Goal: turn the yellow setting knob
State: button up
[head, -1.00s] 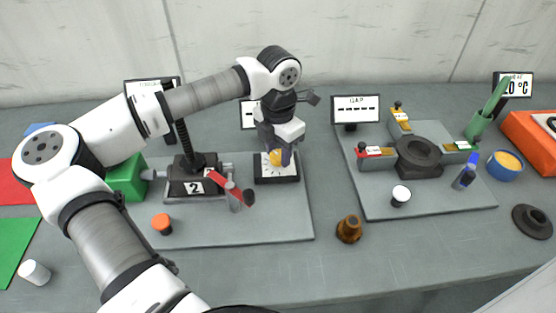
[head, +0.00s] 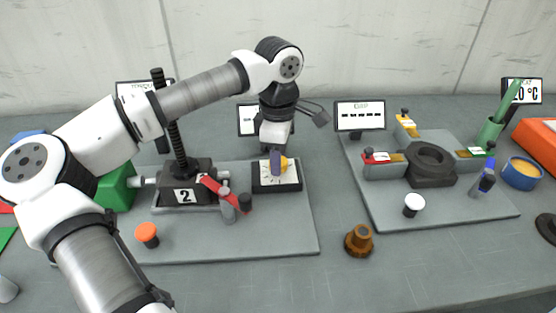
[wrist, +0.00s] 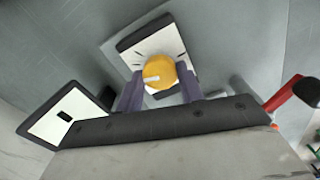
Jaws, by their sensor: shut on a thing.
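The yellow knob (head: 284,164) sits on a white dial face with dark tick marks, on a black-edged box (head: 262,184) on the left grey plate. In the wrist view the round yellow knob (wrist: 158,70) shows a pale pointer line on its top, pointing roughly left. My gripper (head: 277,164) reaches down from above, with one purple finger on each side of the knob. It is shut on the knob. In the head view my fingers hide part of the knob and dial.
A black screw jack marked 2 (head: 186,190), with a red lever (head: 214,187), stands left of the dial. An orange-topped knob (head: 146,232) is in front. A brown part (head: 359,240) stands right of the plate.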

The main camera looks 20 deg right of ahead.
jog(key=shift+m+b, duration=0.35)
jog(key=shift+m, duration=0.95)
jog(key=o, duration=1)
jog(key=shift+r, duration=0.1)
notch_tip(320, 180, up, 14)
jog(key=shift+b, duration=0.45)
jog(key=shift+f, duration=0.2)
